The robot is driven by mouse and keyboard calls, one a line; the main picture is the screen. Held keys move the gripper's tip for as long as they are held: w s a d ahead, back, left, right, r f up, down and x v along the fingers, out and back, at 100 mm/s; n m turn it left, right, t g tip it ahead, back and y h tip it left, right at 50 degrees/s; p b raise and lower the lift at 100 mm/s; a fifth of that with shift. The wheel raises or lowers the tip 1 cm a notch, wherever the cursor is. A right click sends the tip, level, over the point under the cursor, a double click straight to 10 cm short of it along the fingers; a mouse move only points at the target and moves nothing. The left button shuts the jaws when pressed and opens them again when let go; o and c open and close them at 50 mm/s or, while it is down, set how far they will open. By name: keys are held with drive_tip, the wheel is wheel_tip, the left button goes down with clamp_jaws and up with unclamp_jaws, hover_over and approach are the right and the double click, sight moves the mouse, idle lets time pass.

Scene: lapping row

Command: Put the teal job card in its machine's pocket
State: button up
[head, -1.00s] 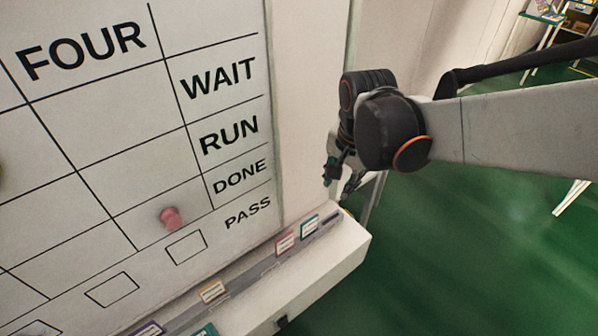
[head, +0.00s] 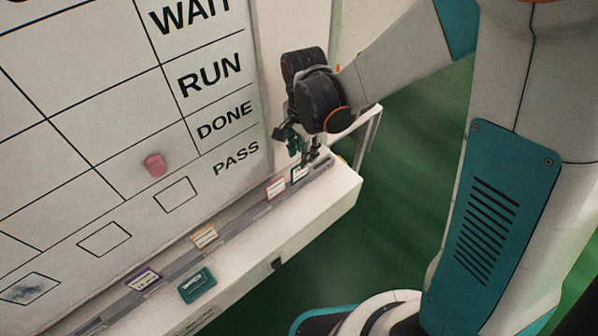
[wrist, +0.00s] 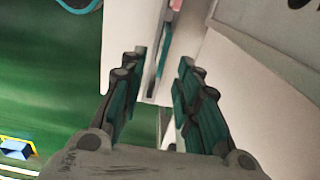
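The teal-edged job card (head: 299,174) stands in the slotted rail near the right end of the white ledge. My gripper (head: 303,155) is just above and behind it in the head view, pointing down, and partly overlaps it. In the wrist view my gripper (wrist: 157,75) has its two fingers spread apart. A thin teal edge (wrist: 161,55) shows in line with the gap, probably the card seen edge-on. I cannot tell whether the fingers touch it. No machine pocket can be made out.
A red card (head: 276,187), an orange card (head: 205,237) and a purple card (head: 143,278) stand along the same rail. A teal block (head: 197,285) lies on the ledge (head: 245,285). The whiteboard (head: 90,130) with a pink magnet (head: 155,164) rises behind.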

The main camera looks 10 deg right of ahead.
sight(298, 174)
drive_tip(key=shift+s+a+f+b, duration=0.15)
drive_tip(key=shift+f+b, duration=0.5)
drive_tip(key=shift+f, duration=1)
drive_tip(key=shift+w+a+f+b, duration=0.2)
drive_tip(key=shift+f+b, duration=0.45)
drive_tip(key=shift+f, duration=1)
drive_tip(key=shift+s, duration=0.2)
drive_tip(key=shift+c, duration=0.6)
clamp_jaws()
